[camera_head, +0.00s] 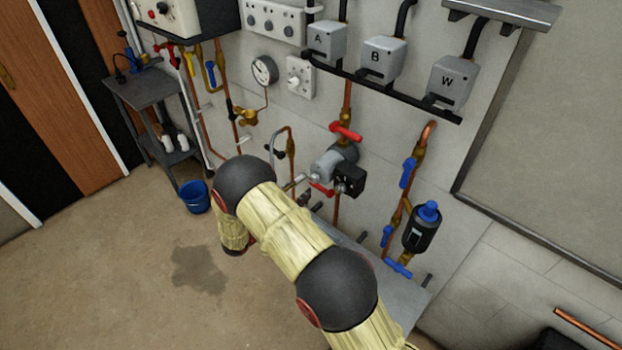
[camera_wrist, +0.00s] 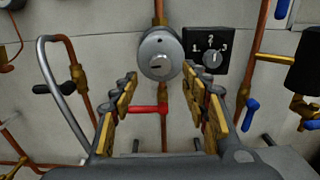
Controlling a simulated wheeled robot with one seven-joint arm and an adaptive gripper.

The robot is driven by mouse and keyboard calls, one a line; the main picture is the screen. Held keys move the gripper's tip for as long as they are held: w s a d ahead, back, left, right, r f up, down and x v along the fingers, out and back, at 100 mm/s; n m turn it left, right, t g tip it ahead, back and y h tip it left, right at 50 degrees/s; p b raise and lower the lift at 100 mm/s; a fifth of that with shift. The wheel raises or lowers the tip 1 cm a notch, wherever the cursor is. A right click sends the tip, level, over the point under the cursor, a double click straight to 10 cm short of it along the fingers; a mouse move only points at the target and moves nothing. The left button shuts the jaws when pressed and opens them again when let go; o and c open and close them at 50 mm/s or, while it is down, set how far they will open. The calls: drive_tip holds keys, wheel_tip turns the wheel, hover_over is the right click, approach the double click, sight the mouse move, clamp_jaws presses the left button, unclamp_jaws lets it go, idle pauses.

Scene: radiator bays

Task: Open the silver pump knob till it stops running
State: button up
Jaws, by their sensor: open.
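The pump is a round grey body (camera_wrist: 160,55) on a vertical copper pipe; it also shows in the head view (camera_head: 328,166). A black box (camera_wrist: 194,36) sits at its right side, marked 1, 2 and 3. A silver-grey knob (camera_wrist: 212,58) is on this box; its exact pointing is too small to tell. My gripper (camera_wrist: 160,76) is open and empty. Its brass-coloured fingers spread below and either side of the pump, apart from it, with the knob up and right of the right fingertip. In the head view my arm partly hides the gripper.
Red valve handles are above (camera_head: 346,131) and below (camera_wrist: 148,109) the pump. A bent grey pipe (camera_wrist: 60,85) stands left of it. Blue valve handles (camera_head: 408,173) and a black canister (camera_head: 418,233) are to the right. A blue bucket (camera_head: 195,197) stands on the floor.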

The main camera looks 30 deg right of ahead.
sight(312, 179)
drive_tip(key=x, duration=0.7)
drive_tip(key=shift+d, duration=0.15)
drive_tip(key=shift+c, duration=0.4)
drive_tip(key=c, duration=1.1)
